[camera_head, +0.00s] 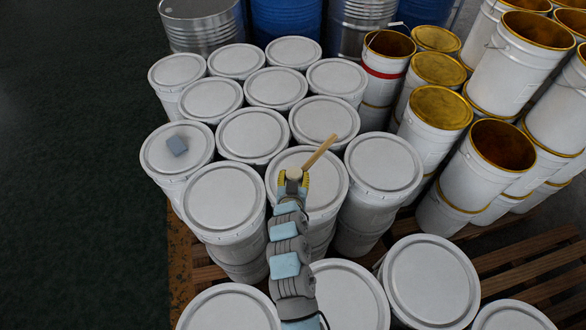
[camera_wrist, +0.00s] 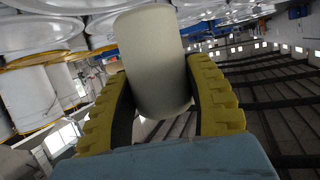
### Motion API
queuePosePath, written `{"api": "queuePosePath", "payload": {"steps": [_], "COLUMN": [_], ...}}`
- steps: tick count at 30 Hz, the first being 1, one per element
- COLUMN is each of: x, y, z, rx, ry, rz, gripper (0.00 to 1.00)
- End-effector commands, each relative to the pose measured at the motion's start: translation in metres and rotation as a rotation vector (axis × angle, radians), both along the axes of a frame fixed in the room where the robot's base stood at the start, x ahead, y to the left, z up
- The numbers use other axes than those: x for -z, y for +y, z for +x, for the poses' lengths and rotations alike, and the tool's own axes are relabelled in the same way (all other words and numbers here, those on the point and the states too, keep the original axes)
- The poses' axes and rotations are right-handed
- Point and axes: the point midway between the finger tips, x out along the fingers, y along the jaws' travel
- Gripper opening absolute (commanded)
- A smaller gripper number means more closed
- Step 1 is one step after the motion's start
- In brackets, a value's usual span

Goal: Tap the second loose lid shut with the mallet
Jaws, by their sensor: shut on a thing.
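My gripper (camera_head: 294,178) is shut on the mallet, over a white lidded pail (camera_head: 329,188) in the middle of the group. The mallet's tan wooden stick (camera_head: 320,151) points up and right from the fingers in the head view. In the wrist view the yellow ribbed fingers (camera_wrist: 160,100) clasp a pale cream cylinder (camera_wrist: 155,50), which is part of the mallet. I cannot tell whether the mallet touches the lid. White lids cover the surrounding pails, such as the one to the left (camera_head: 222,197). I cannot tell from the frames which lid is loose.
Open pails with yellow rims (camera_head: 440,107) stand stacked at the right. Metal and blue drums (camera_head: 286,18) stand behind. A wooden pallet (camera_head: 535,265) shows at lower right; dark floor (camera_head: 80,180) is clear at left.

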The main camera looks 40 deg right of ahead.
Motion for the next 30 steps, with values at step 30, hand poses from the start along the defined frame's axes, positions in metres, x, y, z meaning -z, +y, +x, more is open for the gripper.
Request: {"api": "queuePosePath", "payload": {"steps": [30], "x": [0.078], "y": [0.000], "z": [0.000], "rx": [-0.001], "ry": [-0.002], "rz": [-0.001], "gripper": [0.12]}}
